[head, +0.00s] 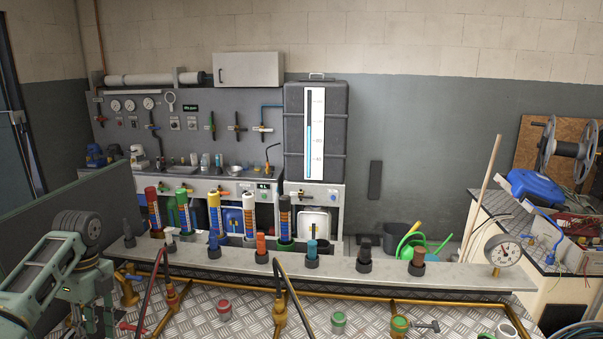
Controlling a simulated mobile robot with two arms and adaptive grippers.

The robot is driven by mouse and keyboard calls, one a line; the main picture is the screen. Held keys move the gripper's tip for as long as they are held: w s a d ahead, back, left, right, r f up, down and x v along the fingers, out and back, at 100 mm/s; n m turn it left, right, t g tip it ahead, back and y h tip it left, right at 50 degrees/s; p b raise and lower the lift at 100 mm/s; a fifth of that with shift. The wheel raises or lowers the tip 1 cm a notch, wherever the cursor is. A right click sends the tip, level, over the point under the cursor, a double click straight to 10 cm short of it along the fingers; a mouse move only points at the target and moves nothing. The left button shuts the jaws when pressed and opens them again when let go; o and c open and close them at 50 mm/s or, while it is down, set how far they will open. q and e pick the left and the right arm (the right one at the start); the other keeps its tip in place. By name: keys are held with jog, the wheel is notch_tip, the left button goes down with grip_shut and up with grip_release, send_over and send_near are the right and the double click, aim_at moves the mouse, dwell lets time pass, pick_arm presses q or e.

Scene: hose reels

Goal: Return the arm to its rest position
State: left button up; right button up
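A grey-green jointed part, seemingly of my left arm, shows at the lower left edge, beside the left end of the long metal rail (330,275). It bends down out of the bottom of the picture, and no fingertips can be made out on it. My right arm and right gripper are not in view. Whether either gripper holds anything is hidden.
Several coloured hose fittings stand along the rail, with brass pipes in front. A pressure gauge (503,251) is at its right end. Capped fittings, such as a red one (225,309), stand on the tread-plate surface (255,318). A hose reel (567,147) is at right.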

pick_arm(q)
jog(key=s+d+f+n+t, duration=0.15)
jog(key=s+d+f, duration=0.35)
jog(key=d+f, duration=0.5)
jog(key=s+d+f+n+t, duration=0.1)
jog(key=s+d+f+n, duration=0.25)
jog(key=d+f, duration=0.65)
jog(key=s+d+f+n+t+h, duration=0.15)
jog(key=s+d+n, duration=0.45)
jog(key=s, duration=0.6)
jog(key=s+r+n+t, duration=0.2)
jog(key=s+r+n, duration=0.45)
jog(key=s, duration=0.25)
notch_tip(320, 180, down, 30)
jog(key=s+g+b, duration=0.1)
jog(key=g+b, duration=0.1)
jog(key=b, duration=0.1)
jog(key=s+a+f+b, duration=0.1)
jog(key=s+f, duration=0.7)
jog(key=f, duration=0.2)
jog(key=s+a+f+b, duration=0.2)
jog(key=s+f, duration=0.7)
jog(key=shift+s+a+f+g+y, duration=0.25)
jog(key=shift+f+g+y, duration=0.1)
jog(key=shift+g+y, duration=0.1)
